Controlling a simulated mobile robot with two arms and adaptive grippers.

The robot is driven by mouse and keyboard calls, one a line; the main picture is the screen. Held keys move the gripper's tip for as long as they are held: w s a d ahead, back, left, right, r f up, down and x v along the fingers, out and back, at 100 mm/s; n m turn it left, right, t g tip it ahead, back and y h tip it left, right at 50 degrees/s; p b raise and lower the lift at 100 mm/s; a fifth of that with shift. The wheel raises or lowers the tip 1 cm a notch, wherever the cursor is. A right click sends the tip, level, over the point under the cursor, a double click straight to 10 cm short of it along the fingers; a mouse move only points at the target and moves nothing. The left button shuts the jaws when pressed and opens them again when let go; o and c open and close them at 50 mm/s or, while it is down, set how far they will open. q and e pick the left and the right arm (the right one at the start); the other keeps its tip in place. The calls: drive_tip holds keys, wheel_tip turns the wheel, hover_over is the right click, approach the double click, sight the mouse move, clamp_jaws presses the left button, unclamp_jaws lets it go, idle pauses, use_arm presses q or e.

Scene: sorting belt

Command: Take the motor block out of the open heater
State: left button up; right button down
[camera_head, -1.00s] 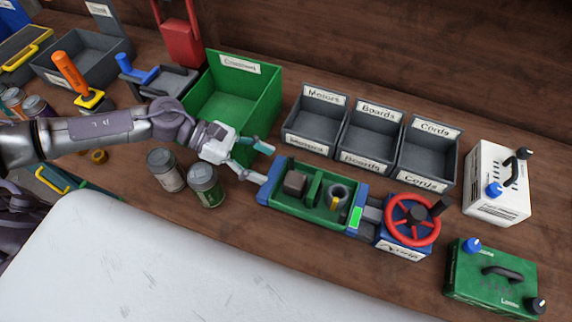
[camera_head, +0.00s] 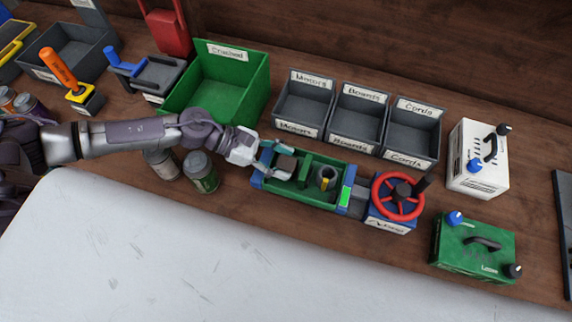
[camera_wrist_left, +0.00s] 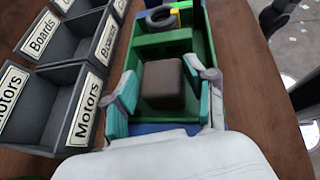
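The open heater is a green tray (camera_head: 310,199) with blue ends, clamped beside a red wheel. The motor block, a dark brown cube (camera_wrist_left: 163,84), sits in its near-left end; it also shows in the head view (camera_head: 287,163). My left gripper (camera_head: 277,161) is at that end of the heater. In the left wrist view its two teal-padded fingers (camera_wrist_left: 163,100) are spread, one on each side of the cube, with a gap visible on both sides. A green board and a dark ring-shaped coil with a yellow part (camera_head: 326,178) are also in the heater. My right gripper is not visible.
Grey bins labelled Motors (camera_head: 303,104), Boards (camera_head: 358,116) and Cords (camera_head: 412,133) stand behind the heater. A green bin (camera_head: 218,82) and cans (camera_head: 201,172) are at left. The red wheel (camera_head: 398,196) is at right, with green (camera_head: 473,249) and white (camera_head: 478,157) boxes beyond.

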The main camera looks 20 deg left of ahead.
use_arm(q)
clamp_jaws()
